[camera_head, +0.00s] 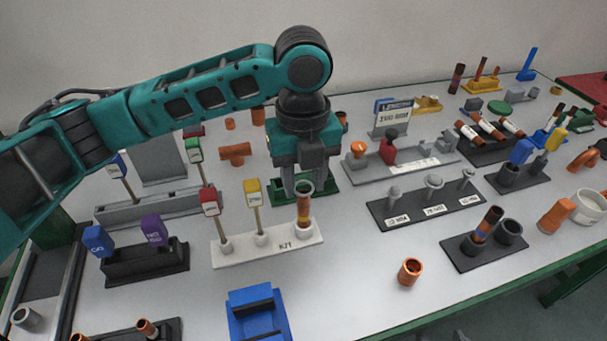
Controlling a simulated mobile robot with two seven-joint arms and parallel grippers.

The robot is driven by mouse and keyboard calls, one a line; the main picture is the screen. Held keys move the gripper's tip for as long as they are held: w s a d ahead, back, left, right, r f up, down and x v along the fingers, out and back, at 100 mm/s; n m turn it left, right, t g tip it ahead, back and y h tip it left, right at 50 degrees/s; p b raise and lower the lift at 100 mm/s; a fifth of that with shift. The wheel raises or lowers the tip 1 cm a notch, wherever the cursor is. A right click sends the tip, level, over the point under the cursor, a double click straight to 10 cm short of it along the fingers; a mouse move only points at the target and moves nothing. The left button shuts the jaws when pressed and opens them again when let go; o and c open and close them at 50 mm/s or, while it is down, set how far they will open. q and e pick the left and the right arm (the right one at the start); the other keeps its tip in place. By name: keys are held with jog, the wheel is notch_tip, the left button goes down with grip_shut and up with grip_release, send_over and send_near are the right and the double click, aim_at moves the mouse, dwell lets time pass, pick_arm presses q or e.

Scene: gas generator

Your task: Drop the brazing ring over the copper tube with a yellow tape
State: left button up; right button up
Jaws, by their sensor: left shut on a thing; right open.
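A copper tube (303,212) with reddish and yellowish bands stands upright in the right-hand socket of the white K/1 stand (275,250). It has a wide rim at its top. My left gripper (306,178) points down just behind the tube, over a green base (331,193). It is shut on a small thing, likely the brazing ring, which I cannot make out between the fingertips. The tube's top partly covers the fingers. Another banded copper tube (487,224) leans in a black two-cup holder (509,230). My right gripper is not in view.
The white stand also bears a red-tagged rod (210,205) and a yellow-tagged rod (252,190). A blue block (257,308) lies in front, with a loose copper fitting (410,271) to its right. Black and grey racks (425,207) fill the right side. The front middle is fairly clear.

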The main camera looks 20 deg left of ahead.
aim_at(303, 204)
pick_arm(q)
jog(key=shift+f, duration=0.3)
jog(key=shift+f, duration=0.75)
jog(key=o, duration=0.8)
